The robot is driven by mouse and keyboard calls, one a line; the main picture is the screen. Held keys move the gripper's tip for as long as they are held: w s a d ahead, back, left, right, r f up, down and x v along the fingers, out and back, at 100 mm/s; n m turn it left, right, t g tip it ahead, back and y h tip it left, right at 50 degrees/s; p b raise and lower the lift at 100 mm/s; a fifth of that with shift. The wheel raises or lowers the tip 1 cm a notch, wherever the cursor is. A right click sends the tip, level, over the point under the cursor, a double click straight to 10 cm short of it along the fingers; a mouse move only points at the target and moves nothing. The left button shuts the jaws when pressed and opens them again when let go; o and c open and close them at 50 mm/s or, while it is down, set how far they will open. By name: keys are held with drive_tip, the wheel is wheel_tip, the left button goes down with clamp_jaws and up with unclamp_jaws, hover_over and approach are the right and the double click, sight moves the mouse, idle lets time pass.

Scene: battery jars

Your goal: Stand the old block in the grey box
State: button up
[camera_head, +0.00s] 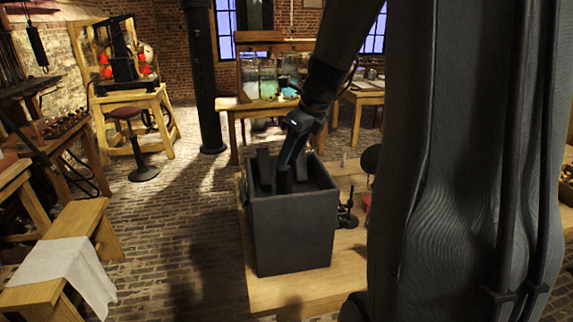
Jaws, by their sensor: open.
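The grey box (292,235) is tall, dark and open-topped, and stands at the left end of a low wooden table. My gripper (288,168) points down into the top of the box, with its fingertips at about rim height or just inside. It is open. A dark upright block (264,168) shows inside the box, left of my gripper. Another dark shape (284,184) stands right under the fingertips; I cannot tell whether they touch it. Which of these is the old block I cannot tell. The box's floor is hidden by its front wall.
The wooden table (262,290) has a small black stand (347,215) right of the box. My own arm and column block much of the right side. A bench with a white cloth (68,268) stands at the left. Brick floor between is clear.

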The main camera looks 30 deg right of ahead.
drive_tip(key=b+v, duration=0.2)
drive_tip(key=v, duration=0.7)
drive_tip(key=s+a+f+n+g+h, duration=0.1)
drive_tip(key=s+a+f+n, duration=0.4)
drive_tip(key=n, duration=1)
drive_tip(key=s+a+f+n+h, duration=0.1)
drive_tip(key=s+a+f+n, duration=0.5)
drive_tip(key=a+f+n, duration=0.6)
wheel_tip(320, 180, down, 3)
drive_tip(key=n, duration=0.3)
drive_tip(key=shift+a+n+g, duration=0.25)
drive_tip(key=shift+n+g, duration=0.05)
drive_tip(key=shift+g, duration=0.1)
wheel_tip(320, 180, down, 7)
drive_tip(key=b, duration=0.5)
drive_tip(key=shift+g+b, duration=0.3)
drive_tip(key=shift+g, duration=0.1)
